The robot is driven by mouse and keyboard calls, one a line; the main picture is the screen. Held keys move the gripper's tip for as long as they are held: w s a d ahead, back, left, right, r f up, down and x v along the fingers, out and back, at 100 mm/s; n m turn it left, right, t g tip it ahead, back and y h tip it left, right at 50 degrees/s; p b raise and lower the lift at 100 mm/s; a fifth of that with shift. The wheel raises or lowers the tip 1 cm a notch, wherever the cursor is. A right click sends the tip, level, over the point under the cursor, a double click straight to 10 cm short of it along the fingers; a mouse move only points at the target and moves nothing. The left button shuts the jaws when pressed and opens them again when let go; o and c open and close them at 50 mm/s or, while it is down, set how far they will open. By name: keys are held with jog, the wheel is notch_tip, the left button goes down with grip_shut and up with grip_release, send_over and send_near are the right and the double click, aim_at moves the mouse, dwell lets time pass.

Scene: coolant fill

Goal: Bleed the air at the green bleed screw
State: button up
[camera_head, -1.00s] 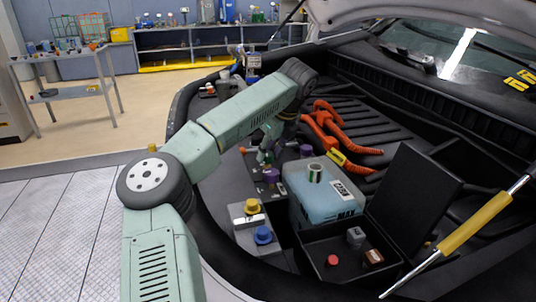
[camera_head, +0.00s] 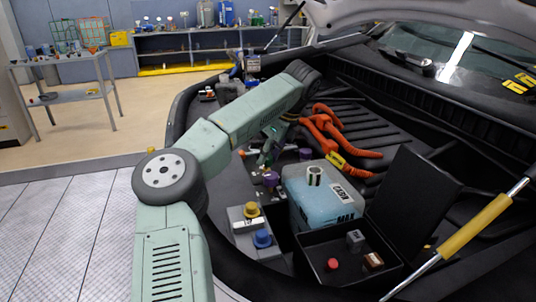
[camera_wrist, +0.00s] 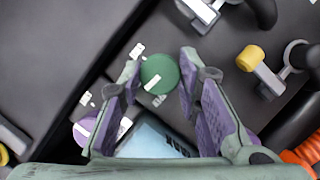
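The green bleed screw (camera_wrist: 159,74) shows in the wrist view as a round green knob with a white mark on its face. My gripper (camera_wrist: 161,64) has its two purple-padded fingers spread, one on each side of the knob. A gap shows between the knob and the right finger; the left finger is very near it, and I cannot tell whether they touch. In the head view my gripper (camera_head: 267,155) points down beside the coolant tank (camera_head: 325,200), and I cannot make out the screw there.
Purple caps (camera_head: 270,180) stand close to my gripper. A yellow knob (camera_head: 250,209) and a blue knob (camera_head: 262,238) sit in front. Orange hoses (camera_head: 325,130) run behind the tank. An open black box (camera_head: 310,240) and a yellow-sleeved strut (camera_head: 475,223) are at the right.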

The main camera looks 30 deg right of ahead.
jog(key=o, duration=0.5)
jog(key=shift+c, duration=0.2)
jog(key=v, duration=1.2)
